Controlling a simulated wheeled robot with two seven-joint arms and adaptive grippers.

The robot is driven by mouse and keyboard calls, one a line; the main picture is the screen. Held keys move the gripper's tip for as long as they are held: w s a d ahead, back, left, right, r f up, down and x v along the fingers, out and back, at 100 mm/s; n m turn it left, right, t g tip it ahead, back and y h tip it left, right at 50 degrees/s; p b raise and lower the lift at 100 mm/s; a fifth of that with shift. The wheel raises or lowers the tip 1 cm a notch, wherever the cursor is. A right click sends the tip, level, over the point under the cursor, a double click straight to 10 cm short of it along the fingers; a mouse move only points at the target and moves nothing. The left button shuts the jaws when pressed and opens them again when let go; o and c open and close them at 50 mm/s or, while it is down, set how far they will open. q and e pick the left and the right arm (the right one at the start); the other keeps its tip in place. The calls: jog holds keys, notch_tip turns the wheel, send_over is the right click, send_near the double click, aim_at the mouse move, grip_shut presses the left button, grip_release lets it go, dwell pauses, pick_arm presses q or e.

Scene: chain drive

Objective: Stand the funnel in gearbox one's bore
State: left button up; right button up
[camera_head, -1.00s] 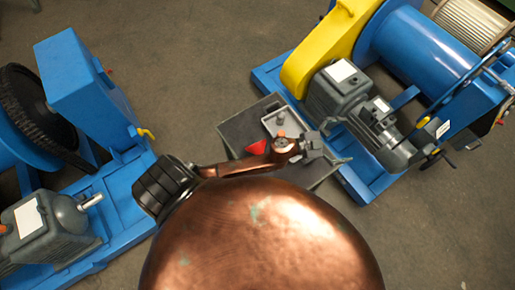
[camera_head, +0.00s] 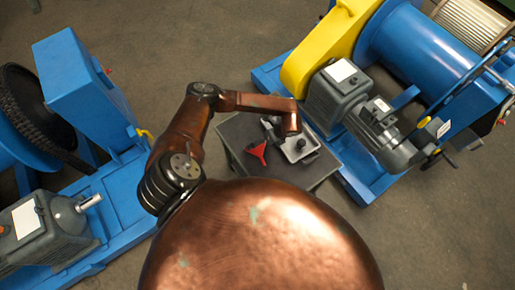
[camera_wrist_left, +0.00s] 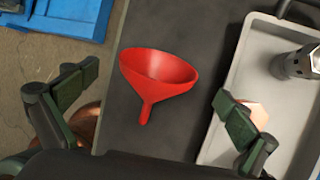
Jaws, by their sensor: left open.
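The red funnel (camera_head: 257,153) lies on a dark cart top. In the left wrist view the funnel (camera_wrist_left: 158,75) has its wide mouth toward the top and its spout toward the bottom of the picture. My left gripper (camera_wrist_left: 157,87) is open and empty, its fingers showing on either side of the funnel, apart from it. In the head view my wrist hides its fingertips. Two grey gearboxes with white labels show, one at lower left (camera_head: 32,228) and one at upper right (camera_head: 337,88); I cannot tell which is gearbox one. No bore is clearly visible. My right gripper is not in view.
A light grey tray (camera_wrist_left: 222,145) lies beside the funnel on the cart top (camera_head: 232,133). It holds a metal cylindrical part (camera_wrist_left: 298,64) and a copper-coloured hexagonal piece (camera_wrist_left: 259,112). Blue machine frames stand on both sides, one with a yellow guard (camera_head: 305,65). Open floor lies between them.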

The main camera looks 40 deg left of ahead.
aim_at(260, 155)
pick_arm(q)
jog(key=x, duration=0.6)
jog(key=shift+s+f, duration=0.1)
jog(key=shift+s, duration=0.05)
jog(key=shift+d, duration=0.1)
jog(key=c, duration=1.2)
